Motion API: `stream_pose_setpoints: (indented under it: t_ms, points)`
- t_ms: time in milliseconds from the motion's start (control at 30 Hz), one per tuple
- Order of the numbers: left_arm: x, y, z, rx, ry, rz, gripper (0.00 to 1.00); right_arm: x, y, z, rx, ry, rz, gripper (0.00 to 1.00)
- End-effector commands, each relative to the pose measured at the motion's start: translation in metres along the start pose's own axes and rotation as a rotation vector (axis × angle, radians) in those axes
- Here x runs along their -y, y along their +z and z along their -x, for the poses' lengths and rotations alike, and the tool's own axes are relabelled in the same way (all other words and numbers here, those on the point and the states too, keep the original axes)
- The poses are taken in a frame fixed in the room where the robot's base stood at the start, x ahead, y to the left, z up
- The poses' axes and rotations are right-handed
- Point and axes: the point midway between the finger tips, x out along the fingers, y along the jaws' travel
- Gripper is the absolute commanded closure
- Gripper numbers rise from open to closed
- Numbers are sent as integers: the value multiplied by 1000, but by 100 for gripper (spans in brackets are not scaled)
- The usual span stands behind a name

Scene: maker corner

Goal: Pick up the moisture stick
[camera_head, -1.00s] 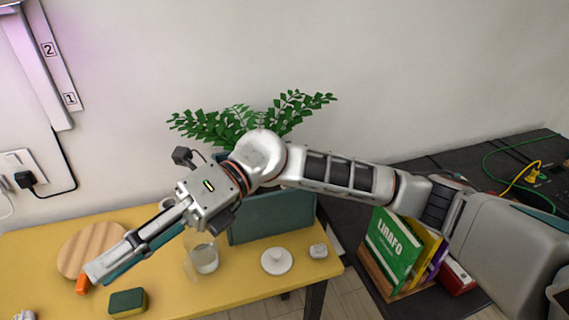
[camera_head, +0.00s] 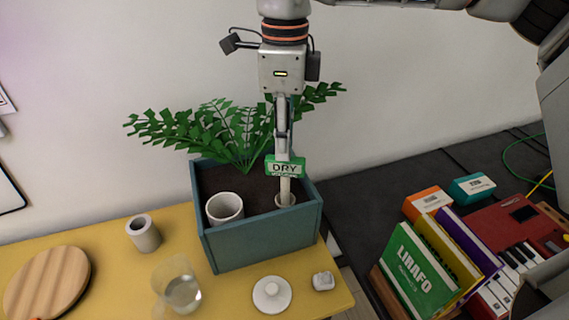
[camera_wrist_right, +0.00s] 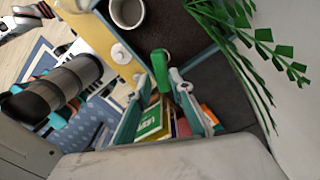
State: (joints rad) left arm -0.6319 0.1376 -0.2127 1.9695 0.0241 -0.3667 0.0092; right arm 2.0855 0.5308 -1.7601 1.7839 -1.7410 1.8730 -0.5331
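The moisture stick has a green head marked DRY (camera_head: 285,167) and a pale shaft. It stands upright in the planter box, its foot inside a small ring-shaped holder (camera_head: 285,200). My right gripper (camera_head: 283,155) points straight down over the head, seen edge-on in the head view. I see no clear contact. My left gripper is not in view.
The teal planter box (camera_head: 262,243) holds a leafy plant (camera_head: 225,128) and a white cup (camera_head: 225,207). A glass (camera_head: 182,290), white lid (camera_head: 271,294), small pot (camera_head: 143,233) and wooden board (camera_head: 48,284) are on the yellow table. Books (camera_head: 420,275) stand at right.

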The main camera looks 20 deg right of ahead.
Motion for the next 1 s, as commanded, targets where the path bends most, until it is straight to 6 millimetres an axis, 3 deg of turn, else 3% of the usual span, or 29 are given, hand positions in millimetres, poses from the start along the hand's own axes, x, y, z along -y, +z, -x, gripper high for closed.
stream_pose_setpoints:
  t_ms: [167,433,767,1000]
  points:
    - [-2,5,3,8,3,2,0,3,-3,-6,-7,-10,-5,78]
    - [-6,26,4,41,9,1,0,2,-3,-46,-8,-7,-4,78]
    - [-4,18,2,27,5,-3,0,2,-3,-73,-6,-7,-4,78]
    - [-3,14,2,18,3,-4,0,2,-3,-110,-7,-7,-3,78]
